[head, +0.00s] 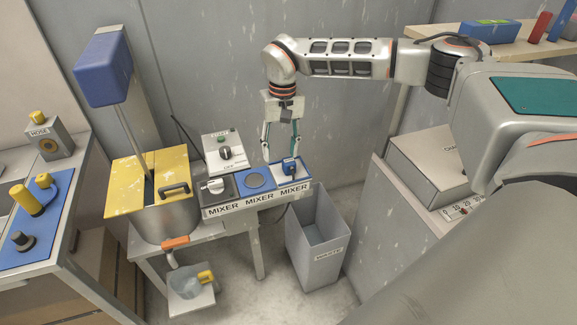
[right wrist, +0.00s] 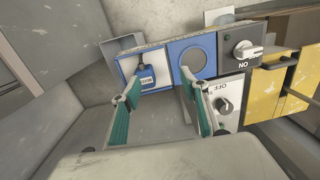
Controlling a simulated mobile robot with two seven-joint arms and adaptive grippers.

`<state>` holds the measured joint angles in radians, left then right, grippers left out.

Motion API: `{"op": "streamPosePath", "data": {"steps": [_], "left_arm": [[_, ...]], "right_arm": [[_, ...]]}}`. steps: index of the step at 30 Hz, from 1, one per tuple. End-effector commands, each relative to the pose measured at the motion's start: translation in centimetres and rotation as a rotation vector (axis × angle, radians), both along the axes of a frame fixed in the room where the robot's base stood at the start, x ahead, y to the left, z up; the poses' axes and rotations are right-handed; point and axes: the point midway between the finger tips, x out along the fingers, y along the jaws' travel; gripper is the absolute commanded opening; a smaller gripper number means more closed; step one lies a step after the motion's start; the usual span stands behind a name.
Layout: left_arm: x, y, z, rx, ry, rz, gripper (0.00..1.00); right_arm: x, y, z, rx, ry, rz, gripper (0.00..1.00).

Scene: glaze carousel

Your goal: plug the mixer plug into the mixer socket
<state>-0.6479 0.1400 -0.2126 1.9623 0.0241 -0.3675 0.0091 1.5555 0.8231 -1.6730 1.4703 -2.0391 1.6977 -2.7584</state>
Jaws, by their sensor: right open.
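The blue mixer plug (head: 289,168) stands on the white right-hand section of the MIXER panel (head: 257,205); it also shows in the right wrist view (right wrist: 146,76). The blue middle section bears a round grey-blue face, which looks like the mixer socket (head: 255,180); it shows in the right wrist view (right wrist: 194,62) too. My right gripper (head: 281,155) is open and points down just above and behind the panel. In the right wrist view its fingers (right wrist: 165,92) are spread, with the plug beyond the left fingertip. I see no grip on the plug. My left gripper is out of view.
A grey knob (head: 215,186) is on the panel's left section, with a white dial box (head: 225,152) behind it. A yellow-lidded pot (head: 165,215) stands left. A grey waste bin (head: 318,250) is below right. A grey wall is close behind my right arm.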

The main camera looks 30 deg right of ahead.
Motion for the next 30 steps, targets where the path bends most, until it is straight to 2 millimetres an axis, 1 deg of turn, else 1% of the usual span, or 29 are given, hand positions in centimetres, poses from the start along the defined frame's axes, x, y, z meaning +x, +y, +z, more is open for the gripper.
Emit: {"op": "streamPosePath", "data": {"steps": [1, 3, 6, 14, 17, 23, 30], "left_arm": [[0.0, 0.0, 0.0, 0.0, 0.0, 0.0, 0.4], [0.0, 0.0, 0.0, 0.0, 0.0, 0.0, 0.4], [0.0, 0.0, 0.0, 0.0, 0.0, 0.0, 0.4], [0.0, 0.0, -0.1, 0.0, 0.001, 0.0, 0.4], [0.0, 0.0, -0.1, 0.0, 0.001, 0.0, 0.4], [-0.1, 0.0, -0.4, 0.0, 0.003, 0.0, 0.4], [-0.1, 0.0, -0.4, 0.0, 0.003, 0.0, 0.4]], "right_arm": [[0.3, -1.2, 0.7, -0.029, -0.007, 0.008, 0.44], [0.5, -2.3, 1.2, -0.054, -0.013, 0.018, 0.44], [0.5, -2.9, 1.5, -0.066, -0.014, 0.023, 0.44], [0.5, -2.8, 1.4, -0.064, -0.013, 0.023, 0.44], [0.5, -2.8, 0.8, -0.063, -0.011, 0.023, 0.44], [0.5, -2.8, -1.1, -0.063, -0.011, 0.023, 0.44], [0.5, -2.8, -1.2, -0.063, -0.014, 0.023, 0.44]]}}
